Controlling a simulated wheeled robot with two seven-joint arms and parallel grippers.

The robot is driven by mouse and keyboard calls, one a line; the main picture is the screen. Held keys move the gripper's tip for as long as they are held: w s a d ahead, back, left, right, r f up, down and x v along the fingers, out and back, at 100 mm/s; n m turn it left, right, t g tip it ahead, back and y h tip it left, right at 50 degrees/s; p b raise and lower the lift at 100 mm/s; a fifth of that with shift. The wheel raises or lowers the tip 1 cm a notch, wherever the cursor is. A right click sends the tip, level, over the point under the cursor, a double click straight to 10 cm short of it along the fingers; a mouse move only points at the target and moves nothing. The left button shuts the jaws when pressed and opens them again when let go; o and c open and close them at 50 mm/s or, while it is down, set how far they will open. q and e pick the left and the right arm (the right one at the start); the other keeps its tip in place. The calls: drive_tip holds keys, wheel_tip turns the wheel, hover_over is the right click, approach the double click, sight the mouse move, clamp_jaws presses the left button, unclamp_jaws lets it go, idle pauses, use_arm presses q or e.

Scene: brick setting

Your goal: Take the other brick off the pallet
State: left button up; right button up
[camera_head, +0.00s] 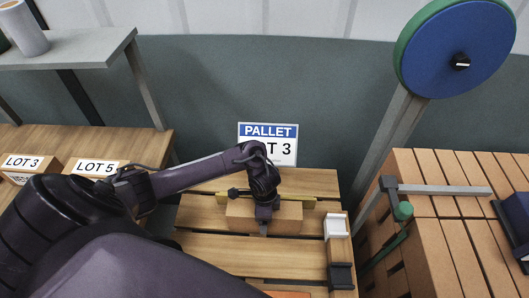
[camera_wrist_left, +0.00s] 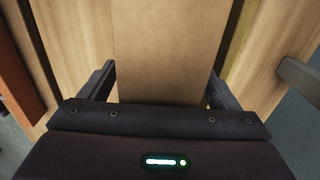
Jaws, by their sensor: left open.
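A plain light-brown brick (camera_head: 287,218) lies on the slatted wooden pallet (camera_head: 205,245) in the head view. My left gripper (camera_head: 264,226) is over its middle, pointing down, and hides part of it. In the left wrist view the brick (camera_wrist_left: 168,50) fills the space between the two fingers of my open left gripper (camera_wrist_left: 160,92), one finger on each side. I cannot tell whether the fingers touch it. An orange piece (camera_head: 287,294) shows at the bottom edge of the head view, mostly hidden by my arm. My right gripper is not in view.
A yellow bar (camera_head: 308,200) runs behind the brick. White (camera_head: 337,226) and black (camera_head: 341,277) holders line the pallet's right side. A sign (camera_head: 268,144) reads "PALLET LOT 3".

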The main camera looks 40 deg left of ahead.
use_arm(q)
clamp_jaws()
drive_tip(key=shift+w+r, duration=0.15)
idle(0.4)
drive_tip(key=shift+r, duration=0.1)
